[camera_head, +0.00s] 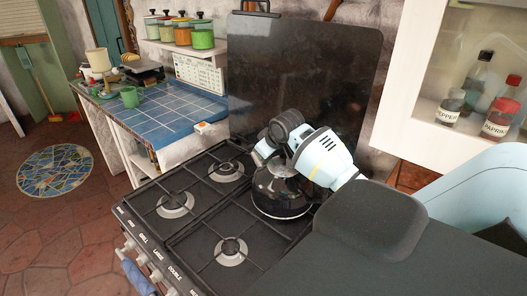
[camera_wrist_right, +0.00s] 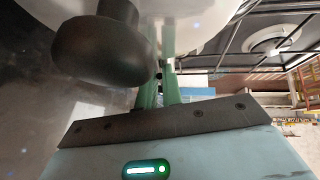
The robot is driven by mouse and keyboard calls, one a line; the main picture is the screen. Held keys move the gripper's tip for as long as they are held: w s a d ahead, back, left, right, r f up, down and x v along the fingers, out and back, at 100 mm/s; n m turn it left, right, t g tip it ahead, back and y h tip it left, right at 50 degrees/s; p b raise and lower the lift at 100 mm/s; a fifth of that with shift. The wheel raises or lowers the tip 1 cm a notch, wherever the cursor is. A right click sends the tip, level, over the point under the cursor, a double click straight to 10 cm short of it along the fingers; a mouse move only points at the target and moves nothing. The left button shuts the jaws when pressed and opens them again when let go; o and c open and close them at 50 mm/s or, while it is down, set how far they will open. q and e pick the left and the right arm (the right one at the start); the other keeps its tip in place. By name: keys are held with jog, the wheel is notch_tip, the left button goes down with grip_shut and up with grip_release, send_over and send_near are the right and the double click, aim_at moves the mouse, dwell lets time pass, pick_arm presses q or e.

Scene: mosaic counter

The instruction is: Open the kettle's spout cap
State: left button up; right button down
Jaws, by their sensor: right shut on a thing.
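The shiny black kettle (camera_head: 279,196) stands on the back right burner of the stove, partly hidden by my right arm and gripper. In the head view my right gripper (camera_head: 268,152) is over the top of the kettle, and its fingertips cannot be made out there. In the right wrist view the green fingers of my right gripper (camera_wrist_right: 168,72) are close together, shut on a small part at the kettle, apparently the spout cap, which is mostly hidden. A dark rounded knob (camera_wrist_right: 103,50) is beside the fingers. Whether the cap is raised cannot be told. My left gripper is not in view.
The gas stove (camera_head: 178,240) has several burners with black grates. A raised dark stove lid (camera_head: 300,70) stands behind the kettle. A blue tiled counter (camera_head: 165,120) holding a green mug (camera_head: 129,97) is to the left. A white cabinet (camera_head: 405,100) with jars is at right.

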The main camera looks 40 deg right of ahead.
dwell(0.4)
jog(key=c, duration=1.6)
grip_release()
jog(key=shift+o, duration=0.2)
jog(key=shift+v, duration=3.95)
